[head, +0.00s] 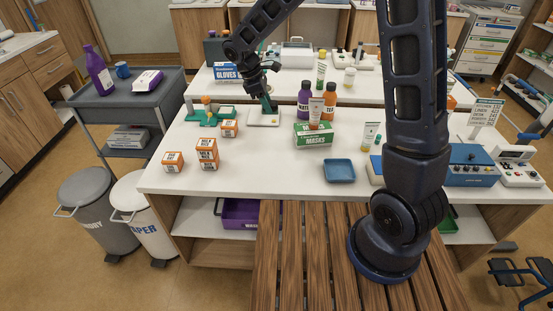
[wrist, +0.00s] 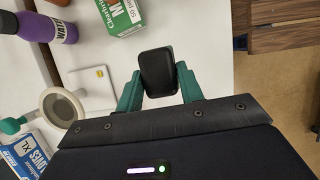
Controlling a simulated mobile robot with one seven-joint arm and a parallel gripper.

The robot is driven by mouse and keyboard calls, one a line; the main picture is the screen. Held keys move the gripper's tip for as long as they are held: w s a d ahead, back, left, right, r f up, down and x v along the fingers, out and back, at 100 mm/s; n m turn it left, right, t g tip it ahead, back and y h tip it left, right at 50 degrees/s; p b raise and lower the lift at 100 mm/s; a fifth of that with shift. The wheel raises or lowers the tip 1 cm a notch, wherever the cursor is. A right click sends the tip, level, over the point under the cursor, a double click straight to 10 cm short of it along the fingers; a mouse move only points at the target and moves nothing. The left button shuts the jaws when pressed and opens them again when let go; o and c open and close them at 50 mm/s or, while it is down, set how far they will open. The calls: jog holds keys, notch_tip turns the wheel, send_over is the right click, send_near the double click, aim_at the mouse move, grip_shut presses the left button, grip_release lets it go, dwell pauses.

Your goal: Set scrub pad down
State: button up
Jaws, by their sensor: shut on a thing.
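My gripper (wrist: 158,88) is shut on the scrub pad (wrist: 158,72), a small black block with rounded corners, in the wrist view. Its green fingers press on the pad's two sides. In the head view my gripper (head: 266,103) points down over the white table (head: 235,178), close to a flat white device (head: 264,118). The pad is too small and dark to make out clearly there. I cannot tell whether it touches anything below.
Orange boxes (head: 207,154) stand to the left, beside a green stand (head: 208,111). To the right are a purple bottle (head: 304,98), an orange bottle (head: 329,100) and a green masks box (head: 313,136). A blue tray (head: 339,171) lies nearer the front edge. The table's middle front is clear.

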send_over(279, 163)
jog(key=a, duration=0.2)
jog(key=f, duration=2)
jog(key=shift+s+d+f, duration=0.1)
jog(key=shift+s+d, duration=0.05)
jog(key=shift+d, duration=0.15)
jog(key=shift+f, duration=0.15)
jog(key=o, duration=1)
